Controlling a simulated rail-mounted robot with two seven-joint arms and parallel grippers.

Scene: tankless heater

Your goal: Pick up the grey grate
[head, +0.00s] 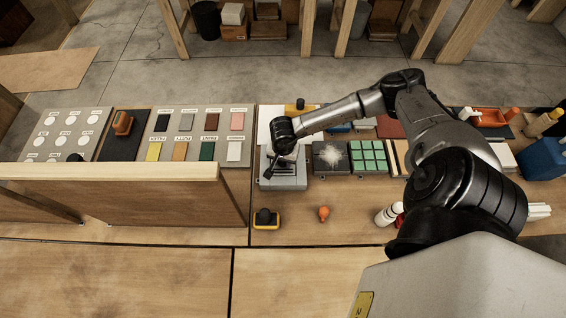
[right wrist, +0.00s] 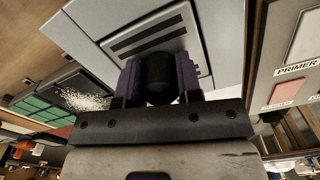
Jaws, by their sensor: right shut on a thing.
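The grey grate (head: 283,184) is a pale grey block on the table near the centre of the head view. In the right wrist view the grate (right wrist: 118,42) shows a flat face with dark slots. My right gripper (head: 282,161) reaches down over it. In the right wrist view my right gripper (right wrist: 160,76) is shut on a black rounded knob (right wrist: 158,72) in front of the slotted face. The fingers hide where the knob joins the grate, and I cannot tell whether the grate is off the table. My left gripper is not in view.
A board of colour samples (head: 195,135) stands left of the grate. A dark tile with white powder (head: 333,157) and a green-squared tile (head: 368,157) lie to its right. A yellow-black tool (head: 266,219) and an orange bulb-shaped thing (head: 323,213) stand in front. A wooden panel (head: 120,190) rises at left.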

